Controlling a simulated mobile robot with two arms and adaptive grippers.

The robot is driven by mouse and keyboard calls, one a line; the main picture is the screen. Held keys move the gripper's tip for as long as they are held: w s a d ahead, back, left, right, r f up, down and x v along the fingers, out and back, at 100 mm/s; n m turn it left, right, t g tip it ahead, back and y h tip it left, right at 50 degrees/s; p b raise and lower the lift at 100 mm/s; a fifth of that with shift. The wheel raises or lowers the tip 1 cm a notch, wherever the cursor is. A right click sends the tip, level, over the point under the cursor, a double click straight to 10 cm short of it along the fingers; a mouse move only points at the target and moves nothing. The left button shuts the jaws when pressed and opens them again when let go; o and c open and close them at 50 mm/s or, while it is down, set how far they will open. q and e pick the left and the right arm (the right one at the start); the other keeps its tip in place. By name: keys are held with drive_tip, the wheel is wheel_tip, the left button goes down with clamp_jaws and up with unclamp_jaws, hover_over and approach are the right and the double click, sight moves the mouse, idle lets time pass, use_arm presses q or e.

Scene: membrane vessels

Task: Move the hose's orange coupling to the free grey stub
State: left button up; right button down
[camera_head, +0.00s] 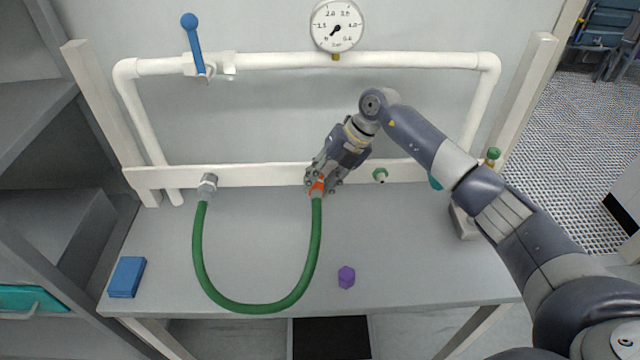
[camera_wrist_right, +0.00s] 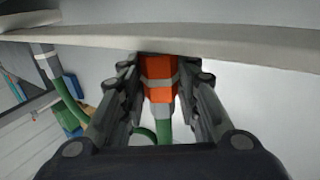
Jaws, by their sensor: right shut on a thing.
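The green hose (camera_head: 256,308) hangs in a U from the white rail over the bench. Its left end has a grey metal fitting (camera_head: 208,184) at the rail. Its right end has the orange coupling (camera_head: 317,187). My right gripper (camera_head: 317,184) is shut on the coupling, with a finger on either side, as the wrist view of the orange coupling (camera_wrist_right: 158,72) shows. Whether the coupling sits on a stub is hidden. My left gripper is not in view.
A purple hexagonal piece (camera_head: 346,277) and a blue box (camera_head: 127,277) stand on the grey bench (camera_head: 165,245). A teal object (camera_head: 435,181) is partly behind my right arm. White pipework (camera_head: 415,60) carries a gauge (camera_head: 337,25) and a blue-handled valve (camera_head: 194,45).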

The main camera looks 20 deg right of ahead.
drive_tip(key=c, duration=1.1)
unclamp_jaws()
drive_tip(key=v, duration=1.2)
